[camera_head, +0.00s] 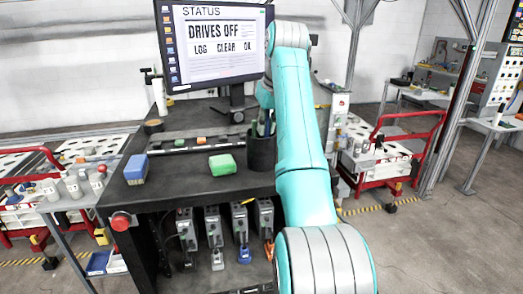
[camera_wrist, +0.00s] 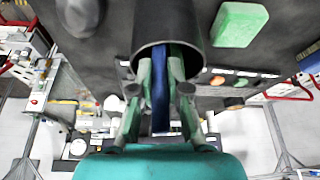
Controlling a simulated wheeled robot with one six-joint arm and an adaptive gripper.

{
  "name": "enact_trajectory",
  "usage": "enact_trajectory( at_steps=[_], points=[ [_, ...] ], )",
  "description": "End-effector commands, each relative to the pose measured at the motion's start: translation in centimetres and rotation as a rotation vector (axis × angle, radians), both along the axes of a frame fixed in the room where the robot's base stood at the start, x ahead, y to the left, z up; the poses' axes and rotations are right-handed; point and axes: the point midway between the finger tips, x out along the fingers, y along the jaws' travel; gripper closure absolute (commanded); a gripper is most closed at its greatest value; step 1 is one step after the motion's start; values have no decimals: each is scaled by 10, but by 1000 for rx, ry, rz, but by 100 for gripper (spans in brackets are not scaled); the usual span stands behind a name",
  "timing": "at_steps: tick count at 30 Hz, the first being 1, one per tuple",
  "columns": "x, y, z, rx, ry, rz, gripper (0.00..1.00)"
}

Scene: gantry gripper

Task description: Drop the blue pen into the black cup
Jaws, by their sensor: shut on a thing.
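The black cup (camera_head: 262,155) stands on the dark desk, below and right of the monitor in the head view. In the wrist view its wall and open mouth (camera_wrist: 168,20) are at the top middle. The blue pen (camera_wrist: 160,95) is between the green fingers of my gripper (camera_wrist: 160,82), which is shut on it. The pen's far end appears inside the cup's mouth; how deep it reaches is hard to tell. In the head view my gripper is at the cup's top, mostly hidden behind my arm, and the pen is hard to make out.
A green block (camera_head: 222,165) lies left of the cup, and a blue block (camera_head: 135,168) lies near the desk's left edge. A monitor (camera_head: 211,42) stands behind. A long dark rail (camera_head: 180,146) with small items crosses the desk. The desk's front middle is clear.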

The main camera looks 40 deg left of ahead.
Motion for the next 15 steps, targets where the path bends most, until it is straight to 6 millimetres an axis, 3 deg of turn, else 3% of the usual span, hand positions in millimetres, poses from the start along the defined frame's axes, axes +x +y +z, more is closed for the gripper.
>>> enact_trajectory(
  at_steps=[8, 9, 12, 15],
  points=[
    [0, 0, -1, 1, 0, 0, 100],
    [0, 0, -1, 1, 0, 0, 80],
    [0, 0, -1, 1, 0, 0, 55],
    [0, 0, -1, 1, 0, 0, 55]
  ],
)
